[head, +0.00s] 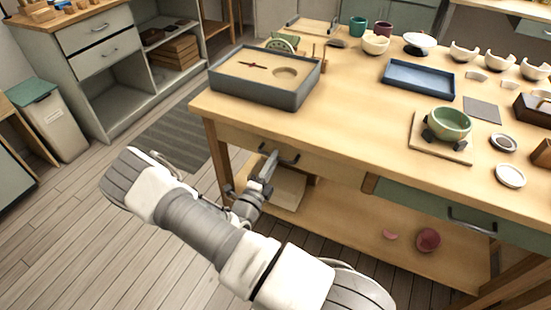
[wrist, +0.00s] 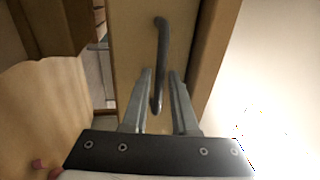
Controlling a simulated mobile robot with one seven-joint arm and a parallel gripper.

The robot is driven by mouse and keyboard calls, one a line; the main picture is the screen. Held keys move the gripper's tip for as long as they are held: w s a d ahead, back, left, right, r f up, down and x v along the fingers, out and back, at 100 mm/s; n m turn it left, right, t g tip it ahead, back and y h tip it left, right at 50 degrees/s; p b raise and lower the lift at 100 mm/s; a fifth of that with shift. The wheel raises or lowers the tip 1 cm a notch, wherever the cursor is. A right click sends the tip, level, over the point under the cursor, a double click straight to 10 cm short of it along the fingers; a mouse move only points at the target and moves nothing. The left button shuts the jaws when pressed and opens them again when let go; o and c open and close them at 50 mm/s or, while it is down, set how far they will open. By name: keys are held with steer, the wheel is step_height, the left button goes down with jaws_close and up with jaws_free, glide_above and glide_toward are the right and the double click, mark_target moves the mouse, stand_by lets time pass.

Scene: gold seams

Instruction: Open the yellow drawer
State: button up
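The yellow drawer (head: 330,167) is the pale yellow-tan front under the left part of the worktable, and it looks shut. Its dark bar handle (head: 290,160) is partly hidden by my gripper in the head view. In the wrist view, the drawer front (wrist: 128,45) fills the upper middle and the handle (wrist: 161,45) runs lengthwise. My gripper (head: 270,156) is at the drawer's handle. In the wrist view its two fingers (wrist: 160,76) are apart, one on each side of the handle's near end, with a visible gap. Whether either finger touches the handle I cannot tell.
A green drawer (head: 440,208) with its own handle is to the right under the same worktable (head: 350,120). A lower shelf (head: 350,225) holds a reddish bowl (head: 428,239). A grey box (head: 262,88) stands above the yellow drawer. Floor (head: 60,230) at left is open.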

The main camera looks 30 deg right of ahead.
steer(key=shift+x, duration=0.75)
jaws_close()
stand_by(0.9)
